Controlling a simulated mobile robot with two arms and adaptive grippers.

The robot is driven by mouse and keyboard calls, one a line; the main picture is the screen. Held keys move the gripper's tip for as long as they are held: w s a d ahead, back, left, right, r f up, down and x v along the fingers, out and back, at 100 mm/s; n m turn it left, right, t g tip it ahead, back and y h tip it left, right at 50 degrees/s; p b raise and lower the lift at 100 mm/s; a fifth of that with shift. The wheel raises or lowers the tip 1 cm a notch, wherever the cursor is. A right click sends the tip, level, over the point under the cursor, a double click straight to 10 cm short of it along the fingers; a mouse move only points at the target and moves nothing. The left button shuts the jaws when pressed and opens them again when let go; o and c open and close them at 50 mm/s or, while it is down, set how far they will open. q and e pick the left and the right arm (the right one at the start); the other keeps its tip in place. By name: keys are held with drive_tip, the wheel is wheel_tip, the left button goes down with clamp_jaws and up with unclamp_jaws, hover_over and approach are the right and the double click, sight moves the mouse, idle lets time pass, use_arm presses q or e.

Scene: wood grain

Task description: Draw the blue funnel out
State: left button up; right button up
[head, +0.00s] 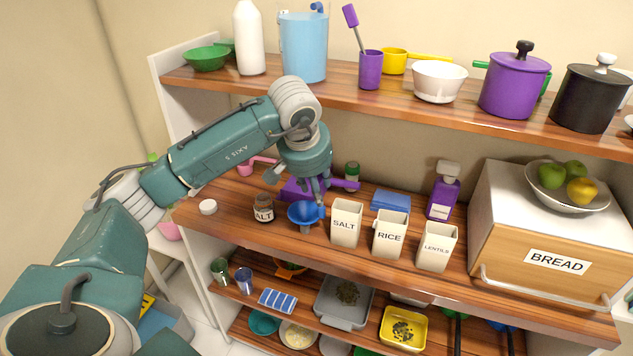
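My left gripper (322,197) points down at the right rim of the funnel, in front of a purple object. Its fingers are small and overlap the funnel's edge, so I cannot tell whether they grip it. My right gripper is out of view.
RICE (389,235) and LENTILS (436,248) canisters stand further right, before the wooden BREAD box (540,240). A purple pan-like object (303,189) lies behind the funnel. The upper shelf (400,93) overhangs behind. A white lid (208,207) lies left, with bare shelf around it.

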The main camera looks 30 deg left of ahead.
use_arm(q)
drive_tip(key=p, duration=0.2)
hover_over(307, 217)
drive_tip(key=w+d, duration=0.2)
drive_tip(key=d, duration=0.1)
wheel_tip(307, 217, down, 7)
drive_tip(key=shift+f, duration=0.6)
drive_tip(key=shift+c, duration=0.2)
drive_tip(key=c, duration=0.8)
clamp_jaws()
